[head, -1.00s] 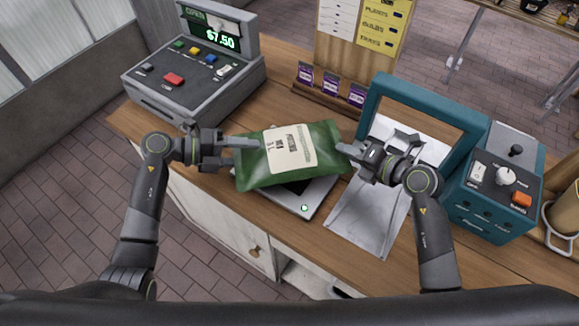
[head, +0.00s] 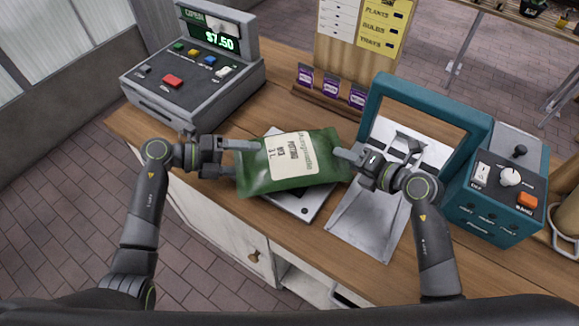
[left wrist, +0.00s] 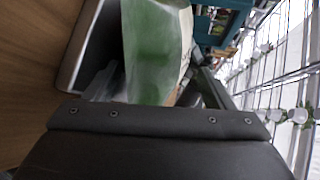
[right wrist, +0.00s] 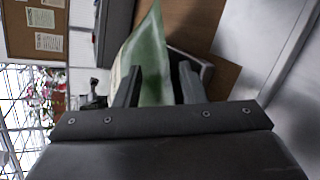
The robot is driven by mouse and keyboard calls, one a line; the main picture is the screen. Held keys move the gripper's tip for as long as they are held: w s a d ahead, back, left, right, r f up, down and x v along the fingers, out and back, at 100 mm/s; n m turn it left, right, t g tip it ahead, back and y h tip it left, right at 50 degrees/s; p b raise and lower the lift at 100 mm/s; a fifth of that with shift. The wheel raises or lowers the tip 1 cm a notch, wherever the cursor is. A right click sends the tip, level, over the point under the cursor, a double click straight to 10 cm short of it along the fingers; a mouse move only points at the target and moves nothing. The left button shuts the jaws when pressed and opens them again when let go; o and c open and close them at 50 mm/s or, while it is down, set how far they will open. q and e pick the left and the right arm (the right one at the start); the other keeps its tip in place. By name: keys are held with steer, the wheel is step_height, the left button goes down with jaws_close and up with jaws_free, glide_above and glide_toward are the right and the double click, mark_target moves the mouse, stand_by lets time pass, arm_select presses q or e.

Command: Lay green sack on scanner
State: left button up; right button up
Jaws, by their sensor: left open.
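The green sack (head: 283,178), with a cream label, lies over the scanner (head: 302,209) and covers most of its top. A corner of the scanner shows behind the sack and its front edge shows below; I cannot tell how fully the sack rests on it. My left gripper (head: 240,159) is open at the sack's left end. In the left wrist view the sack (left wrist: 150,50) lies between its spread fingers. My right gripper (head: 346,160) is at the sack's right end. In the right wrist view the sack's edge (right wrist: 151,60) is between its fingers; firm contact is unclear.
A grey cash register (head: 190,85) stands at the back left of the wooden counter (head: 285,110). Seed packets (head: 331,87) stand in a rack behind the sack. A teal machine (head: 480,160) with a metal chute (head: 365,220) stands close on the right.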

arm_select(q)
steer(key=v, duration=0.7)
steer(key=shift+a, duration=0.35)
arm_select(e)
steer(key=v, duration=1.2)
arm_select(q)
steer(key=shift+s+r, duration=0.1)
steer(key=shift+s, duration=0.05)
